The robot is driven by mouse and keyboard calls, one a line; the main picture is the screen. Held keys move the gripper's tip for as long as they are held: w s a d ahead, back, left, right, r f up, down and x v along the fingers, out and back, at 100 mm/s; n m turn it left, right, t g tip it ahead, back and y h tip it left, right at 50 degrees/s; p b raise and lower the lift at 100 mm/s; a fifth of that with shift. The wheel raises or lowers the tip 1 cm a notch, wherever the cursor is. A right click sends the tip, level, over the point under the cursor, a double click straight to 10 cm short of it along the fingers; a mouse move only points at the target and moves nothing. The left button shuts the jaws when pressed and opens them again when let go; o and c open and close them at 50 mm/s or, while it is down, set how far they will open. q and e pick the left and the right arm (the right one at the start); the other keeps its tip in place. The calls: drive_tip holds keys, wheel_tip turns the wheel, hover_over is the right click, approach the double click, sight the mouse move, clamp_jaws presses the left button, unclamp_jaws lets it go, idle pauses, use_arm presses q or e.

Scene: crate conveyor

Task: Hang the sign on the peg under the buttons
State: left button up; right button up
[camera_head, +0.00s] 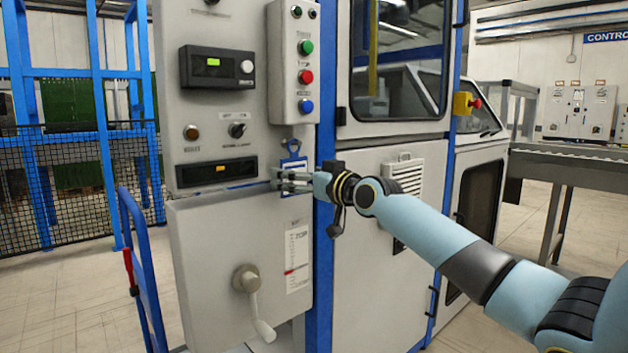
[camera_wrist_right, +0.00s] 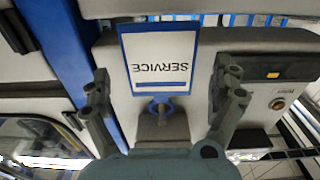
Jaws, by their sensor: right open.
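The sign (camera_head: 292,163) is a white plate with a blue border, upright against the machine face just below the button box (camera_head: 294,62). In the right wrist view the sign (camera_wrist_right: 160,60) appears upside down and reads SERVICE. Its blue loop (camera_wrist_right: 161,106) points toward the button box. The peg is too small to make out, so I cannot tell for sure whether the loop is around it. My right gripper (camera_head: 292,181) is open. Its fingers (camera_wrist_right: 165,98) stand on either side of the sign, with gaps visible on both sides. My left gripper is not in view.
A display panel (camera_head: 217,67) and knobs are left of the button box. A lower panel (camera_head: 225,275) with a crank handle (camera_head: 252,295) lies below. A blue post (camera_head: 324,250) stands right beside the sign. A blue hand truck (camera_head: 146,270) stands at left.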

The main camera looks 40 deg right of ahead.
drive_tip(key=s, duration=1.1)
drive_tip(key=shift+d, duration=0.3)
drive_tip(key=shift+s, duration=0.1)
drive_tip(key=s+d+f+m+g+h, duration=0.1)
drive_tip(key=s+f+g, duration=0.1)
drive_tip(key=f, duration=0.7)
drive_tip(key=s+d+f+m+g+h, duration=0.1)
drive_tip(key=s+f+m, duration=0.1)
drive_tip(key=f, duration=0.7)
drive_tip(key=s+d+f+m+g+h, duration=0.1)
drive_tip(key=s+f+g, duration=0.15)
drive_tip(key=f, duration=0.55)
drive_tip(key=s+a+f+g, duration=0.1)
drive_tip(key=s+f+g, duration=0.1)
drive_tip(key=s+f, duration=0.55)
drive_tip(key=s+a+f+g, duration=0.1)
drive_tip(key=s+f, duration=0.3)
drive_tip(key=f, duration=0.7)
drive_tip(key=s+a+f+n+g, duration=0.1)
drive_tip(key=s+a+f+g, duration=0.2)
drive_tip(key=s, duration=0.9)
drive_tip(key=s+a+f+n+g, duration=0.1)
drive_tip(key=s+a+f+g, duration=0.2)
drive_tip(key=s+f, duration=0.7)
drive_tip(key=s+a+f+n+g+y, duration=0.1)
drive_tip(key=s+a+f+g, duration=0.2)
drive_tip(key=s, duration=1.2)
wheel_tip(320, 180, down, 4)
drive_tip(key=a, duration=0.3)
drive_tip(key=shift+n, duration=0.4)
